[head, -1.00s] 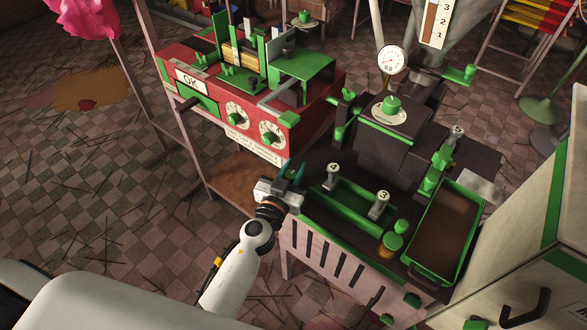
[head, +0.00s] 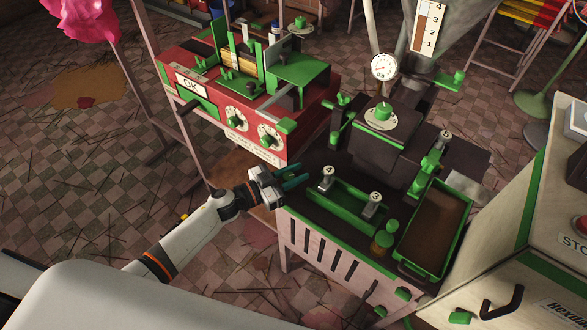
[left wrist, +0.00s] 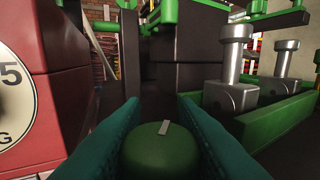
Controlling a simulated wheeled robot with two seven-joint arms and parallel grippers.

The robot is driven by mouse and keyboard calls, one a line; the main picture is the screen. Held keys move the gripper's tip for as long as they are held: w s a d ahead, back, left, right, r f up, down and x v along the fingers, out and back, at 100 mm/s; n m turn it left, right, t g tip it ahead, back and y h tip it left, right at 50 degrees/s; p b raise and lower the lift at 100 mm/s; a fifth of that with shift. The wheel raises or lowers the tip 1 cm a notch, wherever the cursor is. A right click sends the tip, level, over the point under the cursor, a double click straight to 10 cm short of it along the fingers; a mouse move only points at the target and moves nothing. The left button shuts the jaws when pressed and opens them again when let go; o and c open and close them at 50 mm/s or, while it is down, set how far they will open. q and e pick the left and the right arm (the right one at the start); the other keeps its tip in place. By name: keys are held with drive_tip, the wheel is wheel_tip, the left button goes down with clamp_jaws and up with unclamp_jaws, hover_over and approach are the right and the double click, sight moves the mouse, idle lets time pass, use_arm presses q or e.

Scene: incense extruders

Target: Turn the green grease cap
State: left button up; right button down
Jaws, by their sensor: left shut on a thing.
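A round green cap (left wrist: 160,152) with a short pale grey mark on top sits between the two teal fingers of my left gripper (left wrist: 156,102) in the left wrist view. The fingers are shut on its sides. In the head view my left gripper (head: 292,180) reaches in from the left, at the left end of the dark machine top (head: 312,165). The cap cannot be made out there, behind the fingers. My right gripper is not in view.
Numbered weights (head: 372,200) stand in a green tray (head: 345,207) just right of the gripper. A red machine (head: 215,115) with dials stands behind left. A green-lidded jar (head: 382,240) and a brown-filled tray (head: 432,222) are further right.

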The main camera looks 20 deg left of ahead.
use_arm(q)
drive_tip(key=shift+m+g+h, duration=0.9)
drive_tip(key=shift+m+g, duration=0.1)
drive_tip(key=shift+g, duration=0.1)
drive_tip(key=shift+s+f+m+g+h+b, duration=0.1)
drive_tip(key=shift+m+g+h+b, duration=0.7)
drive_tip(key=shift+g, duration=0.4)
drive_tip(key=m+g+b, duration=0.1)
drive_tip(key=m+g+h+b, duration=0.1)
drive_tip(key=g, duration=0.1)
drive_tip(key=m+g+b, duration=0.1)
drive_tip(key=shift+s+d+g, duration=0.2)
drive_tip(key=shift+s+g, duration=0.1)
drive_tip(key=shift+g, duration=0.1)
drive_tip(key=shift+s+m+g+h+b, duration=0.1)
drive_tip(key=shift+m+g+h+b, duration=0.25)
drive_tip(key=shift+m+g, duration=0.2)
drive_tip(key=shift+g, duration=0.25)
drive_tip(key=shift+d, duration=0.1)
drive_tip(key=o, duration=1)
drive_tip(key=shift+s, duration=0.1)
